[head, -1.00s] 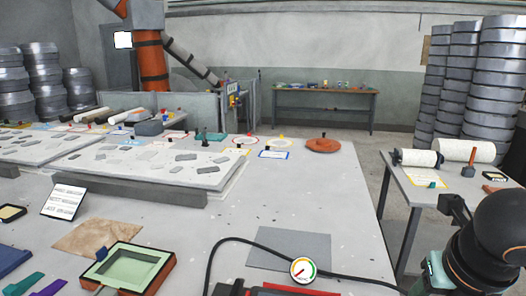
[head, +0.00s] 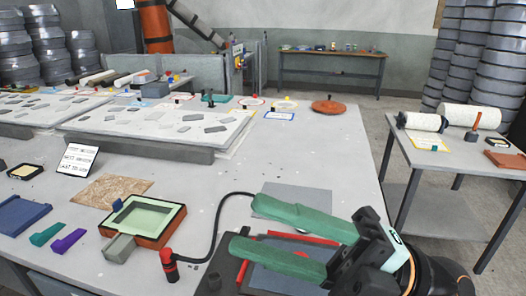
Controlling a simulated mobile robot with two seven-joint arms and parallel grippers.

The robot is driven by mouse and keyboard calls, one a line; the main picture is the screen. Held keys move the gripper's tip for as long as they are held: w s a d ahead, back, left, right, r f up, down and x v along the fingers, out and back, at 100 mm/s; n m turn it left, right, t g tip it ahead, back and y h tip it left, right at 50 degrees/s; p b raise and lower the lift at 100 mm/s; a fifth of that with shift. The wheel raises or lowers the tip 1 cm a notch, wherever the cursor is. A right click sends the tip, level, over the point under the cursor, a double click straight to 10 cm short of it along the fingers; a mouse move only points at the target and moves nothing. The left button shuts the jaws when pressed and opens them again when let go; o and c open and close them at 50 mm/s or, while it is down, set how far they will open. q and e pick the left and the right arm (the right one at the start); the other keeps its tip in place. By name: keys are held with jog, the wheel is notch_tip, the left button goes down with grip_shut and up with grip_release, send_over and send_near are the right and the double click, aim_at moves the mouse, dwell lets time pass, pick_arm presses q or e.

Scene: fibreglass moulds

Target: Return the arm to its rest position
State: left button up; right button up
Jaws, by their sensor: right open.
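My right gripper (head: 262,232) shows at the lower right of the head view. Its two green fingers point left and stand apart, with nothing between them. It hangs over the front of the large grey table (head: 320,160), above a dark flat plate with red edges (head: 285,262). The black wrist and part of my right arm show behind the fingers. My left gripper does not show.
A mould frame (head: 148,220) with a pale green inside lies left of the gripper. A red-and-black handle (head: 170,266) with a black hose stands between them. A grey sheet (head: 292,198) lies behind the fingers. A side table (head: 470,155) holds rolls at right.

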jog(key=w+d+m+t+h, duration=0.3)
jog(key=w+d+m+t, duration=0.15)
jog(key=m+t, duration=0.5)
jog(key=w+d+m+t+h, duration=0.4)
jog(key=w+m+t, duration=0.2)
jog(key=m+t, duration=0.35)
jog(key=w+d+f+m+g+h, duration=0.1)
jog(key=d+f+m+h, duration=0.35)
jog(key=f, duration=0.25)
jog(key=w+d+f+m+g+h, duration=0.1)
jog(key=w+d+f+m+h, duration=0.2)
jog(key=f+h, duration=0.35)
jog(key=d+f+m+h, duration=0.3)
jog(key=f+m+h, duration=0.15)
jog(key=f, duration=0.25)
jog(key=s+d+f+m+g, duration=0.1)
jog(key=s+f+m+g, duration=0.1)
jog(key=s+f+g, duration=1.6)
jog(key=w+a+f+t+y, duration=0.1)
jog(key=a+f+t, duration=0.1)
jog(key=f+t, duration=0.3)
jog(key=w+a+f+t+y, duration=0.1)
jog(key=f+t, duration=0.3)
jog(key=f, duration=0.7)
jog(key=shift+a+f+t, duration=0.25)
jog(key=shift+a+t, duration=0.15)
jog(key=shift+a, duration=0.1)
